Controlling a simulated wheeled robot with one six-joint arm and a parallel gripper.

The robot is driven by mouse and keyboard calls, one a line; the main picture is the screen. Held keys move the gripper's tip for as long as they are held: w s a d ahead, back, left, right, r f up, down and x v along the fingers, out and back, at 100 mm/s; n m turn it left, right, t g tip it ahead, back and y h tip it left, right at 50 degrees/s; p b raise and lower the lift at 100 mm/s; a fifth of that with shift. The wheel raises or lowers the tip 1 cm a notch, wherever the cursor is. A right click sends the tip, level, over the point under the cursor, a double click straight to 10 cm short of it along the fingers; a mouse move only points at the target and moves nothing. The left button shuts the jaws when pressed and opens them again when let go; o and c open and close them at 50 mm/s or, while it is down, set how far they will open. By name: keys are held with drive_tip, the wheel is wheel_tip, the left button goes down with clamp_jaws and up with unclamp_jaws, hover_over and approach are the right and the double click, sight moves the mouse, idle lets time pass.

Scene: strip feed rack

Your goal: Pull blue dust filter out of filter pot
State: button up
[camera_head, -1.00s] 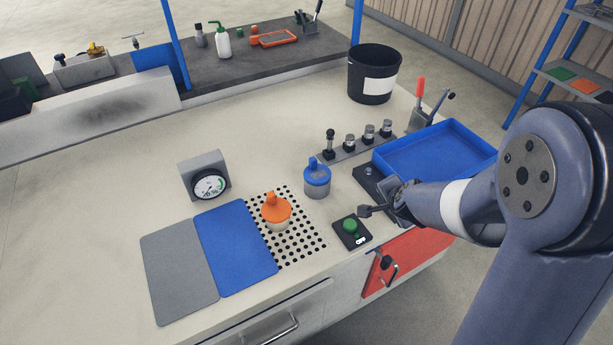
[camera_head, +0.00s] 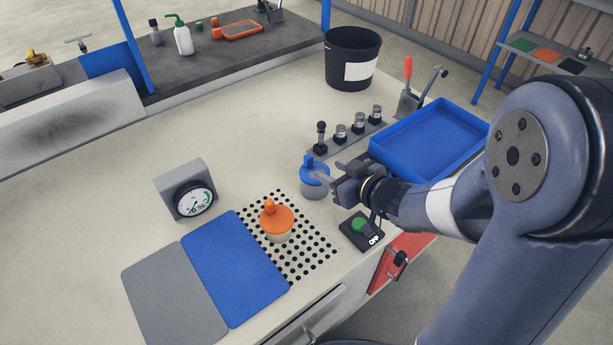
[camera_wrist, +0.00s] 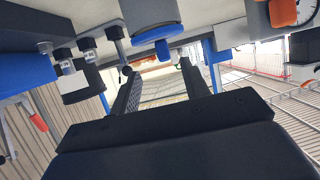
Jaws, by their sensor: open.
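The blue dust filter (camera_head: 314,170), a round cap with an upright knob, sits in the grey filter pot (camera_head: 313,191) on the bench, upright. My gripper (camera_head: 330,174) is just right of the filter, its fingertips close to the blue cap. In the wrist view, which is upside down, the blue filter (camera_wrist: 155,34) and pot (camera_wrist: 148,10) show beyond my open fingers (camera_wrist: 160,82). The knob lines up with the gap between them. The gap is empty of any grip, and I cannot tell whether a fingertip touches the filter.
An orange-topped pot (camera_head: 276,220) stands on the perforated plate (camera_head: 310,258). A green-button switch box (camera_head: 361,230) lies below my gripper. A rack of small fittings (camera_head: 343,140) and a blue tray (camera_head: 428,140) are behind and right.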

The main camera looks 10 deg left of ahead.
sight(311, 162)
drive_tip(key=b+x, duration=0.1)
drive_tip(key=x, duration=0.3)
drive_tip(key=shift+w+a+f, duration=0.1)
drive_tip(key=shift+a+f, duration=0.15)
drive_tip(key=shift+a, duration=0.05)
drive_tip(key=shift+b+x, duration=0.3)
drive_tip(key=shift+x, duration=2.75)
drive_tip(key=shift+r, duration=0.2)
drive_tip(key=shift+c, duration=0.3)
clamp_jaws()
